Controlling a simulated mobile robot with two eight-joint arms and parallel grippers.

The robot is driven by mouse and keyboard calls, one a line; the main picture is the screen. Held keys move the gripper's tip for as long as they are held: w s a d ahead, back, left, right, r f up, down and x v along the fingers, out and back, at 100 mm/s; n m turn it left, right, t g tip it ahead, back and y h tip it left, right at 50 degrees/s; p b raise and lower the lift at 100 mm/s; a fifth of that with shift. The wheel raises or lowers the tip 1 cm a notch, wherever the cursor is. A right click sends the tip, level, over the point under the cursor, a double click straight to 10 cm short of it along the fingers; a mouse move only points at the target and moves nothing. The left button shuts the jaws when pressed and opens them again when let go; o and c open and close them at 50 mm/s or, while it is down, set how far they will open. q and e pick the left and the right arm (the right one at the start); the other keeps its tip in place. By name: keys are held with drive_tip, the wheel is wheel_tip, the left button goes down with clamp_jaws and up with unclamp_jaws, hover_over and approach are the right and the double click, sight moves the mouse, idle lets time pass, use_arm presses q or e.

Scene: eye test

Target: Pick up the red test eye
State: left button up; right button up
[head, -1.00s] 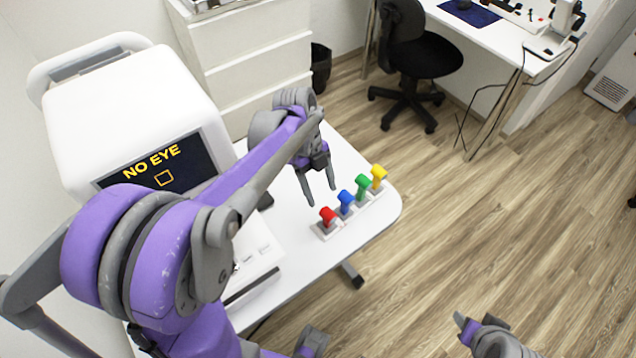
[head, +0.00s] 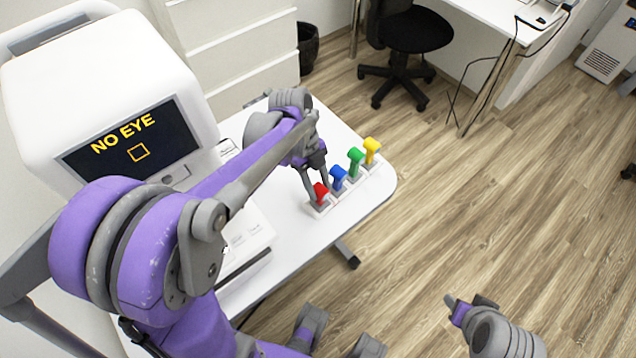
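The red test eye (head: 321,195) stands in the near end of a light holder (head: 317,209) on the white table, in a row with a blue (head: 338,173), a green (head: 355,157) and a yellow (head: 372,146) one. My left gripper (head: 317,188) points down at the red test eye, with its fingers apart on either side of its top. It looks open; I cannot see whether the fingers touch it. Part of my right arm's end (head: 462,311) shows at the bottom right, and its finger state is unclear.
A white device (head: 100,85) with a dark screen (head: 135,143) reading "NO EYE" stands left of the row. A flat white box (head: 243,240) lies in front of it. Drawers (head: 230,50), a black bin (head: 308,47) and an office chair (head: 410,35) are behind.

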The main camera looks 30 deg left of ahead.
use_arm(q)
drive_tip(key=c, duration=0.5)
drive_tip(key=shift+o, duration=0.2)
drive_tip(key=shift+r+p, duration=1.55)
drive_tip(key=shift+r, duration=0.45)
